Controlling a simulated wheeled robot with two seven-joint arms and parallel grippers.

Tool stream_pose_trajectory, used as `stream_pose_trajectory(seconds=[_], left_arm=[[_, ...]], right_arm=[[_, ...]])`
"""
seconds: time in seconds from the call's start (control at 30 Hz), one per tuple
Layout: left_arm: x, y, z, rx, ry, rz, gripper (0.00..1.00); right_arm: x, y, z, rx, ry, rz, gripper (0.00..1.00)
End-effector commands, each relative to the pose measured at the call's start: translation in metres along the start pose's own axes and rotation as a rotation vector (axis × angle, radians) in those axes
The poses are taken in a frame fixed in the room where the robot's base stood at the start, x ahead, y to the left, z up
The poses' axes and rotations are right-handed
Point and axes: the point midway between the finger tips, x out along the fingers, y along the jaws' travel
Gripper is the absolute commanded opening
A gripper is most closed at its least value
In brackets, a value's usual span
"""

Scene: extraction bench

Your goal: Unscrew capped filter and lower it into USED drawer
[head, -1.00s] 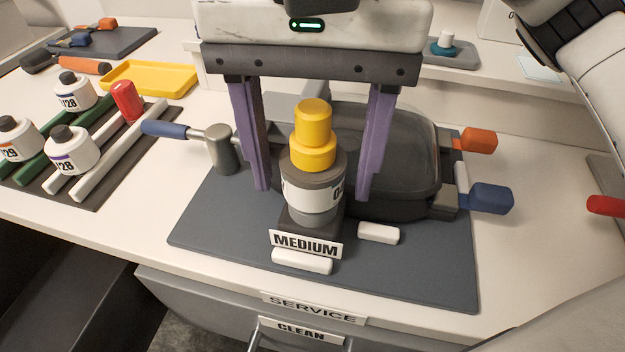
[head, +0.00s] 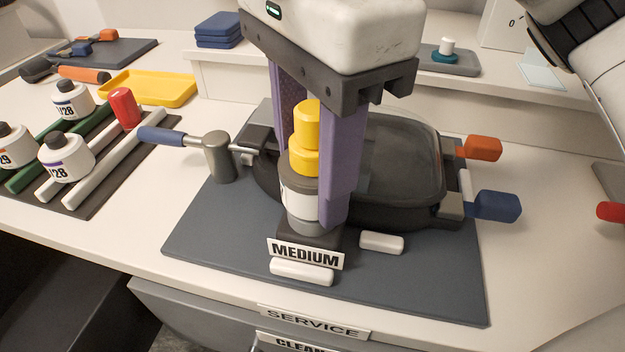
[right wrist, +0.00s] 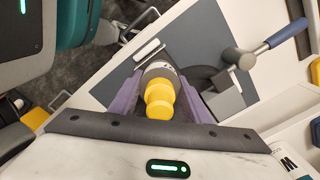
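The capped filter (head: 299,195) is a grey cylinder with a white label and a stepped yellow cap (head: 305,135). It stands upright on a dark block behind the MEDIUM sign (head: 305,254). My right gripper (head: 315,165) points down over it, with purple fingers spread on either side. One finger stands behind the filter and the other covers its right side; contact cannot be made out. The right wrist view also shows the yellow cap (right wrist: 159,98) between the fingers. The SERVICE and CLEAN labels mark the bench front; no USED label shows. My left gripper is out of view.
A dark lidded housing (head: 395,160) with orange and blue handles stands right behind the filter. A blue-handled lever (head: 165,137) is to the left. Several white bottles and a yellow tray (head: 150,88) lie further left.

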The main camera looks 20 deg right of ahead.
Motion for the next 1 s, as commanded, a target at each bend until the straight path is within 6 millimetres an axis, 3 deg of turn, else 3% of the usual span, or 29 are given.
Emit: stream_pose_trajectory(seconds=[0.03,0.13,0.27,0.47,0.77,1.0], left_arm=[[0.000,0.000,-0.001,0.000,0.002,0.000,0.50],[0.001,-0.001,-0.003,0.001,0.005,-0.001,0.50],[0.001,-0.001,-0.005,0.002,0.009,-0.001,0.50],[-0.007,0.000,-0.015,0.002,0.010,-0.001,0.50],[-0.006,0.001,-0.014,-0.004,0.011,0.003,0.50],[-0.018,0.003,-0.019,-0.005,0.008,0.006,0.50]], right_arm=[[0.000,0.000,0.000,-0.001,0.000,0.000,0.32],[0.000,0.000,0.000,-0.001,0.000,0.000,0.16],[0.000,0.000,0.000,-0.050,-0.001,0.001,0.15],[-0.003,0.000,0.000,-0.357,-0.001,0.001,0.17],[0.000,0.000,0.000,-0.354,0.000,-0.002,0.16],[-0.010,0.000,0.000,-0.352,0.000,-0.003,0.16]])
